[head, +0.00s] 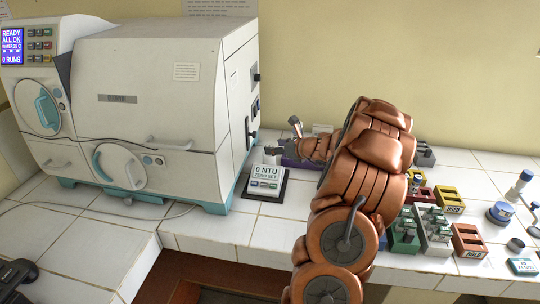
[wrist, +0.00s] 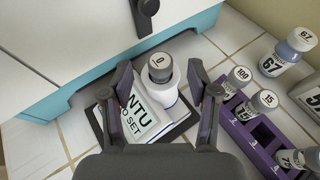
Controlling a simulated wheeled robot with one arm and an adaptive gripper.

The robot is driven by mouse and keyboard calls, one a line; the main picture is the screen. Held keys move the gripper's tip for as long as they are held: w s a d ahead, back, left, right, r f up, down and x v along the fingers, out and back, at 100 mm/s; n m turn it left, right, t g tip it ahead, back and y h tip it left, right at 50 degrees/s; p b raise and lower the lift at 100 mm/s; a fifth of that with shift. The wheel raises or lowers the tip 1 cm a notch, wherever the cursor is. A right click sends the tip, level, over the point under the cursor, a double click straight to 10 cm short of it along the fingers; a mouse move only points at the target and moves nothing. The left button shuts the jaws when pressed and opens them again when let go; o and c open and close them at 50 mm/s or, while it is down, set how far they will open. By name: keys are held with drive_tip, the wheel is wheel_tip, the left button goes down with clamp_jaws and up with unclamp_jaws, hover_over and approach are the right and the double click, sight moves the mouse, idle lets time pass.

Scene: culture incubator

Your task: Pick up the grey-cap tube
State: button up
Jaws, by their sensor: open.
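A vial with a dark grey cap marked 0 (wrist: 160,68) stands upright in a white holder on the small turbidity meter (wrist: 180,126). My gripper (wrist: 160,74) is open, with one finger on each side of this vial. No contact between fingers and vial is visible. More vials with grey caps, marked 100 (wrist: 238,76) and 15 (wrist: 265,99), stand in a purple rack (wrist: 240,134) to the right, with a third one at its near end. In the head view the meter (head: 265,182) sits beside the incubator, and my arm covers part of the rack.
The white incubator (head: 150,90) with teal trim stands close on the left, a dark knob (wrist: 147,7) jutting from it. A larger vial marked 67 (wrist: 284,56) stands beyond the rack. Coloured racks (head: 470,240) and blue-capped bottles (head: 500,212) fill the right of the bench.

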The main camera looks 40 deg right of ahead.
drive_tip(key=shift+x, duration=1.35)
drive_tip(key=shift+c, duration=0.3)
clamp_jaws()
drive_tip(key=shift+r, duration=0.15)
